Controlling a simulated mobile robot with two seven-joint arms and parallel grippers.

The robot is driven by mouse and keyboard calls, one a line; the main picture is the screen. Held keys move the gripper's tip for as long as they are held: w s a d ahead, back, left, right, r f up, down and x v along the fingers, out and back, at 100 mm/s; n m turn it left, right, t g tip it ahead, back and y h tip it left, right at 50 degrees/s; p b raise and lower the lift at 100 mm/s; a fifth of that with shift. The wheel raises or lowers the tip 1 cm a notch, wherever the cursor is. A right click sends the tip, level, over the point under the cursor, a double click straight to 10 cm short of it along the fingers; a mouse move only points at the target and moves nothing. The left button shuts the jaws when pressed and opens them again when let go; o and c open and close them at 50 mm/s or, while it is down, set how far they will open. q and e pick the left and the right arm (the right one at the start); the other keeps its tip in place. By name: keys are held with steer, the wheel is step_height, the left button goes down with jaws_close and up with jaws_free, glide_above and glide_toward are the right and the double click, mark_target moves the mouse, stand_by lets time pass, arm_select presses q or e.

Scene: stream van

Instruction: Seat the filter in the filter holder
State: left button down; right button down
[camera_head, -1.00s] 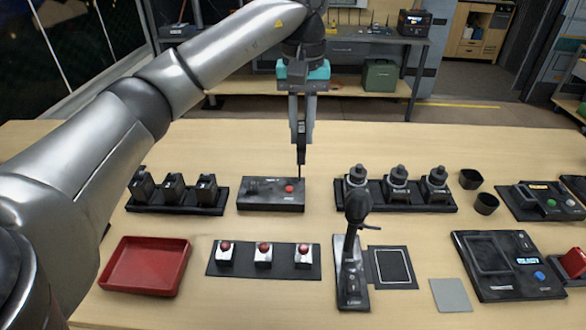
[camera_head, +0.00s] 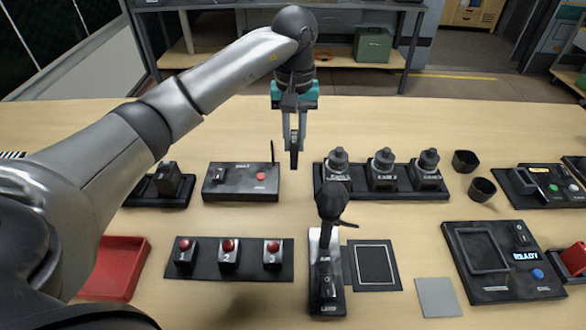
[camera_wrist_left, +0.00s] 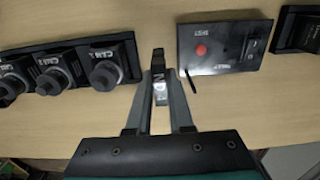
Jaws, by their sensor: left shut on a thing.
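My left gripper (camera_head: 294,160) is shut on a narrow dark piece (camera_head: 294,152), apparently the filter. In the left wrist view this piece (camera_wrist_left: 160,75) stands edge-on between the fingers, with pale lettering like "ND". It hangs over the table, between the box with the red button (camera_head: 240,182) and the row of camera units (camera_head: 383,168). I cannot tell surely which fixture is the filter holder. A dark upright stand with a rounded head (camera_head: 331,203) is nearer me, beside a black mat with a white outline (camera_head: 375,265). My right gripper is not in view.
A black strip with several red-topped buttons (camera_head: 228,262) and a red tray (camera_head: 122,268) lie at front left. The back of the table is clear.

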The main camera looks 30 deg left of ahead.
mark_target(295, 153)
arm_select(q)
step_height(295, 153, down, 4)
steer(key=shift+r, duration=0.1)
step_height(295, 153, down, 4)
steer(key=shift+b, duration=0.35)
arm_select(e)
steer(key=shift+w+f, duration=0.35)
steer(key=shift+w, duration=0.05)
arm_select(q)
steer(key=c, duration=1.3)
jaws_free()
steer(key=o, duration=0.5)
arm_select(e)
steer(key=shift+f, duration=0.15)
